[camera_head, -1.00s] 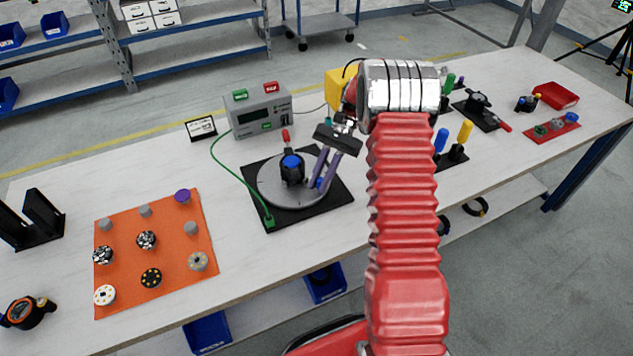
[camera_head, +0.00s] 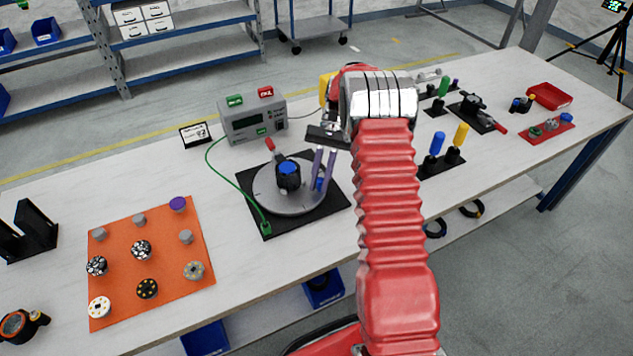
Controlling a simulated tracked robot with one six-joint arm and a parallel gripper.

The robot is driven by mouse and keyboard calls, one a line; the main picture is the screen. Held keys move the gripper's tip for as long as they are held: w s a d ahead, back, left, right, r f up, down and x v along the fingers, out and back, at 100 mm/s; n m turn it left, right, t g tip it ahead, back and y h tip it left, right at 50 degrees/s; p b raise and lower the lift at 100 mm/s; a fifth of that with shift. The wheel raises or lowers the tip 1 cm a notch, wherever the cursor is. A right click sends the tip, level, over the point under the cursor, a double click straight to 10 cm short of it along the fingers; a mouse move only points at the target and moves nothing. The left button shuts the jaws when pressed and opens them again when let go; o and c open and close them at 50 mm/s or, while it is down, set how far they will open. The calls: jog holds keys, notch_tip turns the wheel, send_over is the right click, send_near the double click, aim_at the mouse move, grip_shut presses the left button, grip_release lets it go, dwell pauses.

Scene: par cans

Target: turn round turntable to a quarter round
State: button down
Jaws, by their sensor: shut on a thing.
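The round turntable (camera_head: 272,203) is a grey disc on a black square base (camera_head: 262,220) near the middle of the table. A black part with a blue top (camera_head: 288,168) stands on it, with a red-tipped part (camera_head: 270,144) at its back left. A small blue peg (camera_head: 319,185) stands at the disc's right edge. My gripper (camera_head: 320,182) reaches down there, its purple-grey fingers shut on the peg. The fingers partly hide the peg.
A grey meter box (camera_head: 252,120) stands behind the turntable, and a green cable (camera_head: 228,180) runs from it to the base. An orange mat (camera_head: 165,260) with several round parts lies left. Tools with blue and yellow handles (camera_head: 460,136) stand right.

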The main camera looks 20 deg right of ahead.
jog(key=shift+a, duration=0.15)
jog(key=c, duration=1.7)
grip_release()
jog(key=shift+o, duration=0.2)
jog(key=shift+r, duration=0.1)
